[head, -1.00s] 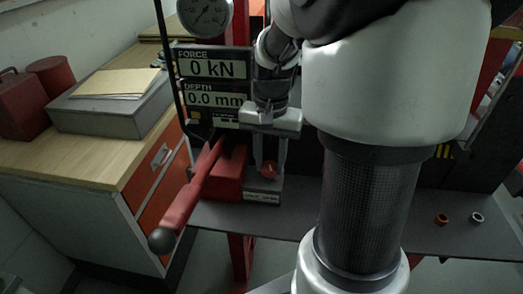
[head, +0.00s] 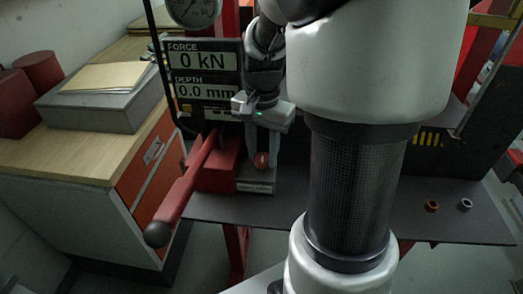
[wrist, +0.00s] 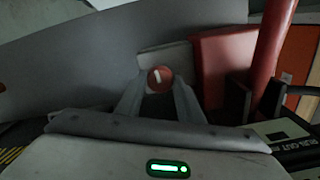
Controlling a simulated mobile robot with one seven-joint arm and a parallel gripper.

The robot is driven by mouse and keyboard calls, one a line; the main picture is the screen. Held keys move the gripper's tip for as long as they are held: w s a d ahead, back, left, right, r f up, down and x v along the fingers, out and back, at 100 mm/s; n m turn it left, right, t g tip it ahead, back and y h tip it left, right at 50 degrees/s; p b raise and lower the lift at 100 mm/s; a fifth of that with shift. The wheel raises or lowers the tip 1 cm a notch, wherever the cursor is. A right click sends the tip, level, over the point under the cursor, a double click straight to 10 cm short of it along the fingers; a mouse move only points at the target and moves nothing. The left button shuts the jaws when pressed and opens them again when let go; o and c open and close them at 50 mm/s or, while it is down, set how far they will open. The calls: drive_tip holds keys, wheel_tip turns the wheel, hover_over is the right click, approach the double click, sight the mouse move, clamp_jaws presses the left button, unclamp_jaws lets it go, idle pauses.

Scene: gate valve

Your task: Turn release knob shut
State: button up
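The red release knob (head: 262,160) sits low on the press, just right of the red block at the lever's base. In the wrist view the knob (wrist: 159,79) is round with a short white mark, close to upright and slightly tilted. My gripper (head: 262,158) comes down from above, with one finger on each side of the knob. In the wrist view my gripper (wrist: 159,88) has its fingers apart around the knob. A narrow gap seems to remain beside it; I cannot make out any contact.
A red lever with a dark ball end (head: 157,234) slopes out to the left of the knob. The display panel (head: 205,75) reads 0 kN and 0.0 mm. A wooden cabinet (head: 100,165) stands at the left. Two small rings (head: 432,206) lie on the grey shelf at right.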

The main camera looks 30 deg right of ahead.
sight(262, 156)
drive_tip(key=o, duration=0.4)
drive_tip(key=shift+c, duration=0.2)
drive_tip(key=shift+r, duration=0.1)
wheel_tip(262, 156, up, 17)
drive_tip(key=p, duration=0.1)
drive_tip(key=shift+r+p, duration=0.15)
drive_tip(key=shift+p, duration=0.2)
drive_tip(key=shift+a, duration=0.1)
